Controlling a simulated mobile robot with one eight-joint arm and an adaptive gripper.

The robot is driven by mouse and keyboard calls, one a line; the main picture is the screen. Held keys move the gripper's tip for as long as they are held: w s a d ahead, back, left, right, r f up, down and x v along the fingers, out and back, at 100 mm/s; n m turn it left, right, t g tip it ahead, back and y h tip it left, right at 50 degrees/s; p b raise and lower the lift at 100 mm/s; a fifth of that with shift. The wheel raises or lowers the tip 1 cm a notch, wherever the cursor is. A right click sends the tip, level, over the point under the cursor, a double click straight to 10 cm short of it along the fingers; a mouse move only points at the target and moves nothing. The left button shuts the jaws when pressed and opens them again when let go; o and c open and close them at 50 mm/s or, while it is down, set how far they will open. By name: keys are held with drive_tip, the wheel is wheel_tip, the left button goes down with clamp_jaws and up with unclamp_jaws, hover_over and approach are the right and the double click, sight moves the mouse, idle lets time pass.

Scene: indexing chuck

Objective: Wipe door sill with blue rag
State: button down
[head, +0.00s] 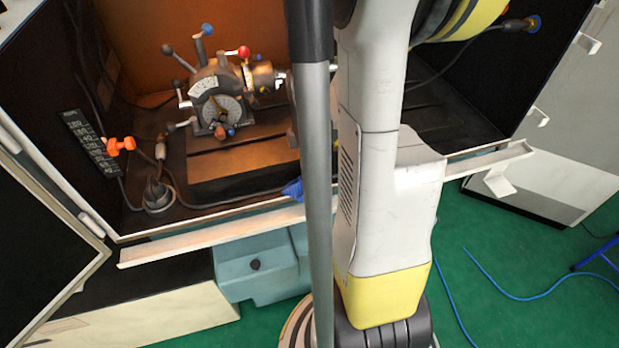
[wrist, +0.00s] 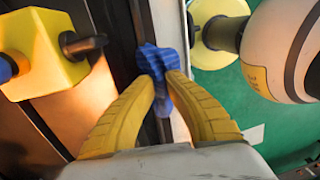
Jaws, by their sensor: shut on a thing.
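The blue rag (wrist: 157,62) is pinched between the two yellow fingers of my gripper (wrist: 165,78) in the wrist view. The rag lies over or just above the dark edge beside the pale sill. In the head view a small part of the blue rag (head: 293,190) shows at the sill's inner edge, left of the grey pole. The door sill (head: 225,232) is a long pale ledge along the cabinet's front opening. It also shows in the wrist view (wrist: 172,25). My arm hides its middle and my gripper in the head view. I cannot tell whether the rag touches the sill.
The indexing chuck (head: 218,98) with coloured knobs stands inside the cabinet. An orange knob (head: 121,146) and a black panel are at the left. A yellow block (wrist: 42,50) is left of my gripper. An open door (head: 40,215) stands at left. A blue hose (head: 520,296) lies on the green floor.

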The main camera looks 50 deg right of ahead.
drive_tip(key=shift+r+p, duration=2.3)
drive_tip(key=shift+r, duration=0.65)
wheel_tip(320, 180, up, 3)
drive_tip(key=p, duration=0.2)
drive_tip(key=shift+r+p, duration=0.1)
drive_tip(key=shift+p, duration=0.2)
